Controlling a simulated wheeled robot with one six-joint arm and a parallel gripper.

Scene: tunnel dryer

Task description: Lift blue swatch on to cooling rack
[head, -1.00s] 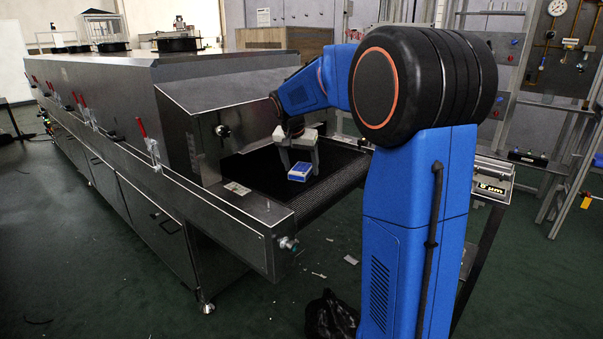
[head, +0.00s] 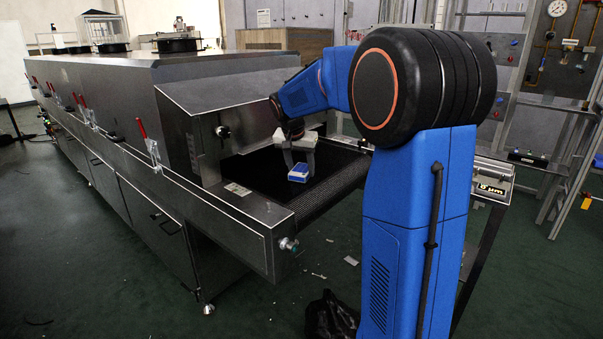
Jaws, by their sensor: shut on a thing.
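The blue swatch (head: 299,173) is a small blue and white block at the mouth of the tunnel dryer, over the dark mesh belt (head: 338,183). My gripper (head: 299,165) points down and is shut on the swatch. Whether the swatch touches the belt or hangs just above it is hard to tell. My blue arm and its large black joint cover part of the view to the right. I cannot make out a cooling rack for certain; my arm may hide it.
The long steel dryer (head: 130,90) runs to the back left, with its hood right behind my gripper. A scale-like device with a display (head: 492,188) is right of my arm. A black bag (head: 330,318) lies on the floor. Metal shelving (head: 560,110) stands at the right.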

